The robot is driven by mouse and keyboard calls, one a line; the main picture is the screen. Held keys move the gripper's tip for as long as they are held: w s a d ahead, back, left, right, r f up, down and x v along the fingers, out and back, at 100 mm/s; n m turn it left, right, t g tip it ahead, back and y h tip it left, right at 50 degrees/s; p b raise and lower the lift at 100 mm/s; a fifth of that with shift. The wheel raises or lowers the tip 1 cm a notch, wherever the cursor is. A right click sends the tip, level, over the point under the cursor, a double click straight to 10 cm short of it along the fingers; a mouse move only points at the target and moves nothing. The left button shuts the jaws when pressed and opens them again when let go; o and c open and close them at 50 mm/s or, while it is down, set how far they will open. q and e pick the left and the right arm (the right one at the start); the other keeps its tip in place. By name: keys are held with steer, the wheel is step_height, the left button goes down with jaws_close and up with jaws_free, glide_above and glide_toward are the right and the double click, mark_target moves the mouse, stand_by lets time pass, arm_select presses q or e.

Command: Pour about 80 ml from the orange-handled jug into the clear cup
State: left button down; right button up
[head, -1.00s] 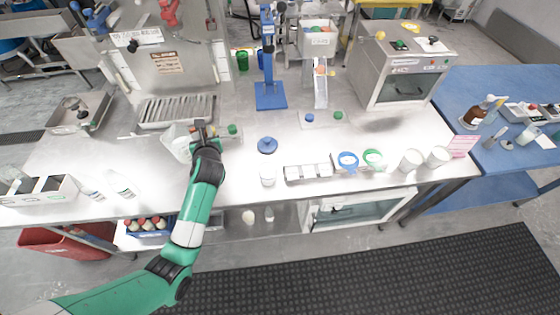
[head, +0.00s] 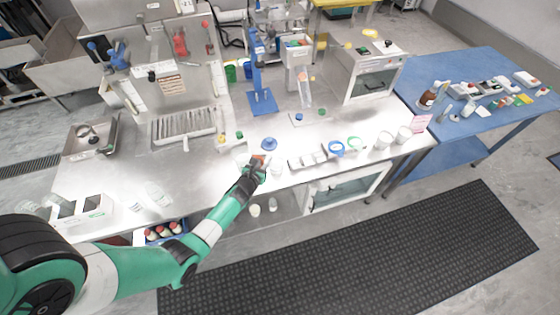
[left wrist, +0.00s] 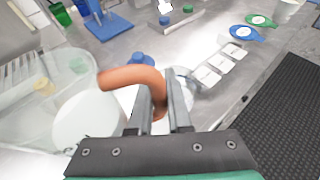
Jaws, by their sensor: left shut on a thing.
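My left gripper (head: 257,162) is shut on the orange handle (left wrist: 130,77) of the jug. The translucent jug (left wrist: 92,122) hangs to the left of the fingers in the left wrist view. In the head view the jug (head: 240,153) is pale and small beside the gripper, so I cannot tell its tilt or its fill level. A clear rounded thing, likely the clear cup (left wrist: 185,80), shows just beyond the fingers in the left wrist view, partly hidden by them. My right gripper is not in view.
A blue knobbed piece (head: 269,143) stands just behind the gripper. A slotted metal tray (head: 184,125) lies at the back left.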

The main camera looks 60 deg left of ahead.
arm_select(q)
steer(key=shift+w+f+g, duration=0.1)
steer(key=shift+w+g, duration=0.05)
steer(key=shift+g, duration=0.15)
steer(key=m+g, duration=0.1)
steer(key=w+m+g, duration=0.1)
steer(key=g, duration=0.1)
steer(key=m+g, duration=0.1)
steer(key=g, duration=0.1)
steer(key=shift+w+d+f, duration=0.1)
steer(key=shift+w, duration=0.25)
steer(key=shift+s+r+m+g+p, duration=0.1)
steer(key=shift+r+m+g+p, duration=0.2)
steer(key=shift+r, duration=0.2)
steer(key=shift+s+m+g+b, duration=0.55)
steer(key=shift+s+g, duration=0.1)
steer(key=shift+g, duration=0.35)
